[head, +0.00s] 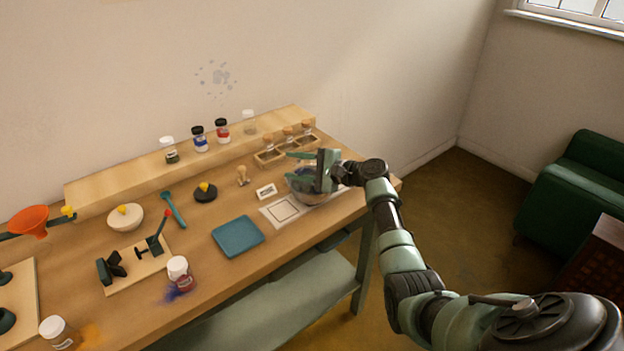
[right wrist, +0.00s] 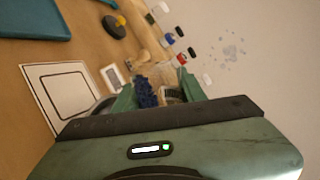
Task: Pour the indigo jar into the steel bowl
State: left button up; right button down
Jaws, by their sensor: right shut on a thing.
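My right gripper (head: 327,168) is over the steel bowl (head: 300,190) at the right end of the table and hides part of it. In the right wrist view the gripper (right wrist: 160,95) is shut on a pale, clear-walled jar (right wrist: 173,96), which looks tilted. Dark blue grains (right wrist: 146,92) show beside the jar's left side, so I take it for the indigo jar. I cannot tell whether they are falling or lying in the bowl. A grey curved rim of the bowl (right wrist: 98,109) shows left of the fingers. My left gripper is not in view.
A wooden rack with corked vials (head: 270,156) stands behind the bowl. A framed white mat (head: 282,210), a small card (head: 266,191) and a blue tray (head: 238,237) lie nearby. Several jars line the raised shelf (head: 110,187). A white-lidded jar (head: 179,268) stands by a blue-purple spill.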

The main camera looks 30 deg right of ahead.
jog(key=shift+w+d+r+m+y+p, duration=0.1)
jog(key=shift+d+r+m+y+p, duration=0.15)
jog(key=shift+m, duration=0.4)
jog(key=shift+w+d+r+m+y+p, duration=0.15)
jog(key=shift+d+r+m, duration=0.1)
jog(key=shift+m, duration=0.4)
dwell(3.1)
jog(key=shift+f, duration=0.15)
dwell(0.4)
